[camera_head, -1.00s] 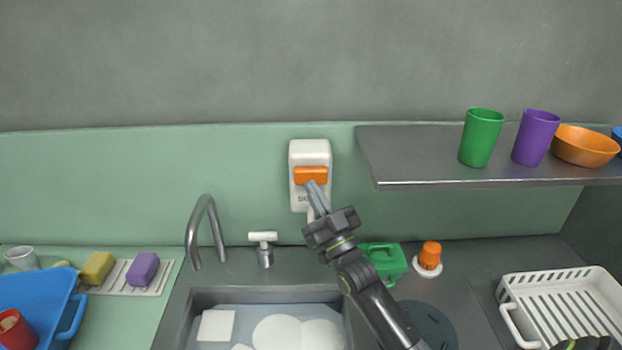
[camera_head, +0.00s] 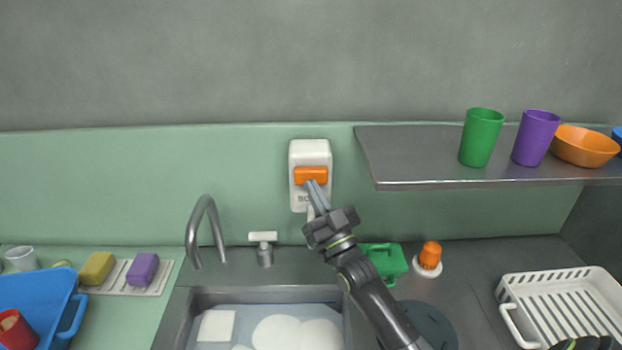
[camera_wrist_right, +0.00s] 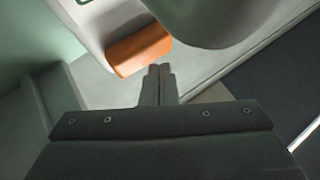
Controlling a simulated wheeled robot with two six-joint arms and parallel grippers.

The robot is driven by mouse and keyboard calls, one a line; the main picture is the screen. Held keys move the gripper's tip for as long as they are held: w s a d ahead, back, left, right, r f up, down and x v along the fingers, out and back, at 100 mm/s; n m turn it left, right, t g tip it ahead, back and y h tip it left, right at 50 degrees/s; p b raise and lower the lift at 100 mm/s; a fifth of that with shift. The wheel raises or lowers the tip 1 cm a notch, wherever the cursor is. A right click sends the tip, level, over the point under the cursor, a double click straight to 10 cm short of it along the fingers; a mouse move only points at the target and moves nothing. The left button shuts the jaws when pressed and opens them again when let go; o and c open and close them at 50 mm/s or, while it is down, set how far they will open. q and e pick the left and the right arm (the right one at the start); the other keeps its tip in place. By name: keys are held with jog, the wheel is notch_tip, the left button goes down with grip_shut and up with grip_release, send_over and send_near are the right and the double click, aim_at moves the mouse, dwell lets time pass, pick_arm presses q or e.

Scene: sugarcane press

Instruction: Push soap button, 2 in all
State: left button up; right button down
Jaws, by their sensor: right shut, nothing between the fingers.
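The white soap dispenser (camera_head: 310,153) is fixed to the green wall above the sink. Its orange button (camera_head: 310,175) is on the front. My right gripper (camera_head: 313,183) is shut and empty, with its fingertips at the button's lower edge in the head view. In the right wrist view, the orange button (camera_wrist_right: 139,48) shows just beyond the shut fingertips (camera_wrist_right: 159,68). I cannot tell whether they touch it. The fingers and wrist hide the dispenser's lower part. My left gripper is not in view.
The sink (camera_head: 265,294) with white dishes lies below. A curved faucet (camera_head: 204,227) and a white-handled tap (camera_head: 263,243) stand behind it. A metal shelf (camera_head: 420,160) with cups and a bowl is right of the dispenser. A white rack (camera_head: 512,292) sits at the lower right.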

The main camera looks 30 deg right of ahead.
jog(key=shift+w+d, duration=0.45)
jog(key=shift+w, duration=0.4)
dwell(1.0)
dwell(0.3)
jog(key=shift+s+a, duration=0.3)
jog(key=shift+s, duration=0.25)
jog(key=shift+s+a, duration=0.25)
jog(key=shift+s, duration=0.25)
jog(key=shift+s+a, duration=0.25)
jog(key=shift+s, duration=0.25)
jog(key=shift+s+a, duration=0.45)
jog(key=shift+s, duration=0.45)
jog(key=shift+s+a, duration=0.4)
jog(key=shift+s, duration=0.45)
jog(key=shift+f, duration=0.1)
